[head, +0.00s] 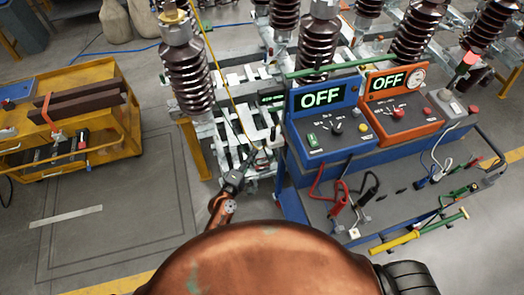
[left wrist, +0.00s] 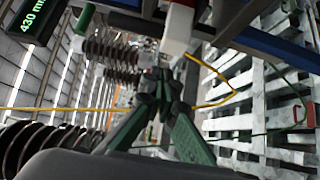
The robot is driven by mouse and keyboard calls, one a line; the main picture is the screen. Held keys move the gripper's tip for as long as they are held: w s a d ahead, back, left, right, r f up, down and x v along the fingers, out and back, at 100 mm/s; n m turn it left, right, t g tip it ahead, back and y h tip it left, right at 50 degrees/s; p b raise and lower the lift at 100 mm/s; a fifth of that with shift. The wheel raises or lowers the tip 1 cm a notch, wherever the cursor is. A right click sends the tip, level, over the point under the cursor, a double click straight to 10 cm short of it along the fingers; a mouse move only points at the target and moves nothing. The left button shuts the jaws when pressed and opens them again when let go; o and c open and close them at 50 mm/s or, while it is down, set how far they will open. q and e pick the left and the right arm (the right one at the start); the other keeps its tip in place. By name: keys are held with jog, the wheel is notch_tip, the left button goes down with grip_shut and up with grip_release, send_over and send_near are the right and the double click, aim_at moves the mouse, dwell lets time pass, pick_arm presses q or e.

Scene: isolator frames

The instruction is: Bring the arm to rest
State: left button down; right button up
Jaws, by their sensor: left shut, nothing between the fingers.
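My left gripper (head: 243,163) reaches out past the front of my body, beside the left end of the blue bench and in front of the grey metal frame (head: 225,128). In the left wrist view its two green fingers (left wrist: 163,88) meet at their tips, shut with nothing held. My right gripper is not in view.
A blue bench (head: 300,205) with blue (head: 322,120) and orange (head: 402,100) OFF consoles stands right. Brown ribbed insulators (head: 187,72) stand behind. A yellow cart (head: 100,125) is left, with clear floor between. A yellow cable (left wrist: 210,103) hangs near the fingers.

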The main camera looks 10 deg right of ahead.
pick_arm(q)
jog(key=v, duration=0.8)
jog(key=shift+s+b, duration=0.3)
jog(key=shift+s, duration=0.15)
jog(key=s+a+f+m+g+y, duration=0.2)
jog(key=s+a+f, duration=0.3)
jog(key=f, duration=0.7)
jog(key=s+a+f+m+g+y, duration=0.25)
jog(key=a+f, duration=0.45)
jog(key=f, duration=0.4)
jog(key=s+a+f+m+g+y, duration=0.15)
jog(key=s+a+f, duration=0.35)
jog(key=f, duration=0.7)
jog(key=s+a+f+m+g+y, duration=0.2)
jog(key=s+a+f, duration=0.45)
jog(key=s, duration=0.25)
jog(key=s+a+f+m+g+y, duration=0.1)
jog(key=s+a+f+g, duration=0.1)
jog(key=s+a+f, duration=0.45)
jog(key=s+a+f+m+g+y, duration=0.1)
jog(key=s+a+f, duration=0.1)
jog(key=s, duration=0.8)
jog(key=s+a+f+m+g, duration=0.2)
jog(key=s+f, duration=0.1)
jog(key=s, duration=0.7)
jog(key=shift+s+f+g+y, duration=0.25)
jog(key=shift+g+y, duration=0.05)
jog(key=shift+y, duration=0.1)
